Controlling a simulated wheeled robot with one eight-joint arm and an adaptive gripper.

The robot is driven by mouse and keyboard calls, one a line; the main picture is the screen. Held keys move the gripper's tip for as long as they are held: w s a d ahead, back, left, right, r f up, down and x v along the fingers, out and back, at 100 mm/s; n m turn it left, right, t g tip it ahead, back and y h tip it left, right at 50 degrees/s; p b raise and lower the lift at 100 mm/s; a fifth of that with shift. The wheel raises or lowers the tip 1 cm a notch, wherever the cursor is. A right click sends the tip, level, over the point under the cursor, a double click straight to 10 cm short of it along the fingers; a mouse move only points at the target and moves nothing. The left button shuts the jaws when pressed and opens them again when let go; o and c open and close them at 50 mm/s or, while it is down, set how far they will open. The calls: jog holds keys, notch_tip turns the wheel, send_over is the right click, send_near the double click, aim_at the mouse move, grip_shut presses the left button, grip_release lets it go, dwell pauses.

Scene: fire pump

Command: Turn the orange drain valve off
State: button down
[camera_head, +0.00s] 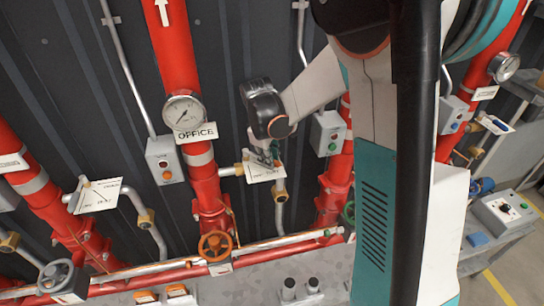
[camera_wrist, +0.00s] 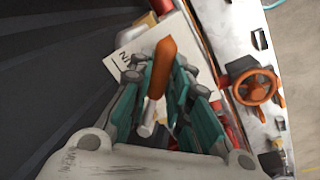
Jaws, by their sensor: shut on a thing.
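My gripper (camera_head: 262,150) is at the white label plate (camera_head: 266,168) on the pipe fitting right of the middle red pipe. In the wrist view the fingers of my gripper (camera_wrist: 158,84) are closed around an orange lever handle (camera_wrist: 162,58), which runs lengthwise between them. The white plate (camera_wrist: 135,58) shows behind the handle, its lettering partly covered. In the head view the gripper hides the handle. The valve body is mostly hidden, so its exact setting cannot be told.
An orange handwheel (camera_head: 215,245) sits low on the middle red pipe (camera_head: 205,185), and also shows in the wrist view (camera_wrist: 255,87). A pressure gauge (camera_head: 184,111) and a grey button box (camera_head: 165,160) are nearby. Another labelled valve plate (camera_head: 97,196) is at left.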

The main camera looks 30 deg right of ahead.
jog(key=s+a+m+g+b, duration=0.1)
jog(key=a+m+b, duration=0.2)
jog(key=a+m, duration=0.4)
jog(key=shift+m+g, duration=0.3)
jog(key=shift+m, duration=0.8)
jog(key=c, duration=1.5)
grip_release()
jog(key=shift+a, duration=0.15)
jog(key=shift+r, duration=0.1)
jog(key=r, duration=0.4)
jog(key=a+r, duration=0.1)
jog(key=r, duration=0.2)
jog(key=a+r, duration=0.1)
jog(key=r, duration=0.3)
jog(key=shift+w+a+r, duration=0.1)
jog(key=shift+w+r, duration=0.15)
jog(key=shift+r, duration=0.05)
